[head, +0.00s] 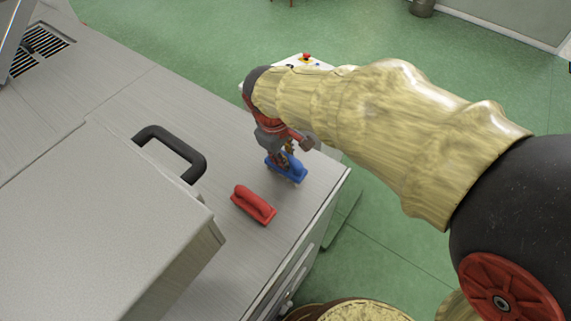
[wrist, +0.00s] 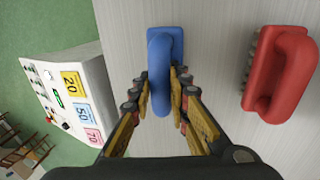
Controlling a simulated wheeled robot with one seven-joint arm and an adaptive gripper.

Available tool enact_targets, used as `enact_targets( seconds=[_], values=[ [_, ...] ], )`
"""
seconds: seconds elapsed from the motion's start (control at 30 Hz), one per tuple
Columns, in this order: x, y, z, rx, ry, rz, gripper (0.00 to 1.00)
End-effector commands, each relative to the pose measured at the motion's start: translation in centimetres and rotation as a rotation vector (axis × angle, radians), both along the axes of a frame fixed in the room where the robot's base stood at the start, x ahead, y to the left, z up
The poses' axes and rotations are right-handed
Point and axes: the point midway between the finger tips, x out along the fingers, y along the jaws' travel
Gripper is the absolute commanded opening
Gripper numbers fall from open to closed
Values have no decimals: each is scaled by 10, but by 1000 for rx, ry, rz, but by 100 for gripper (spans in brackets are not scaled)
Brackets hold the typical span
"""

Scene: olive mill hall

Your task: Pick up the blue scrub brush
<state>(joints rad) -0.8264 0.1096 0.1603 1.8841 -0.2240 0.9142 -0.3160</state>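The blue scrub brush (head: 288,172) rests on the grey counter near its right edge, partly hidden by my gripper in the head view. In the wrist view the blue brush (wrist: 162,70) lies lengthwise between my fingers. My gripper (wrist: 163,84) reaches down over it with one fingertip on each side of the handle. The fingers look spread, with a narrow gap beside the handle; firm contact does not show. In the head view my gripper (head: 287,148) is right above the brush, its tips mostly hidden.
A red scrub brush (head: 253,205) lies on the counter close by; it also shows in the wrist view (wrist: 283,72). A grey box with a black handle (head: 172,150) stands to the left. A control panel (wrist: 70,95) with number cards stands beyond the counter's edge.

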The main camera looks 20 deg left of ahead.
Motion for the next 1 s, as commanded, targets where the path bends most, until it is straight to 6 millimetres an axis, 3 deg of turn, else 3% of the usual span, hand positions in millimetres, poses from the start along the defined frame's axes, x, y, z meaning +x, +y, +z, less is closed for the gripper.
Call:
enact_targets(
  seconds=[0.23,0.73,1.0],
  values=[
    [0,0,0,0,0,0,0],
    [0,0,3,1,-1,0,0],
    [1,1,29,4,-3,-1,0]
  ],
)
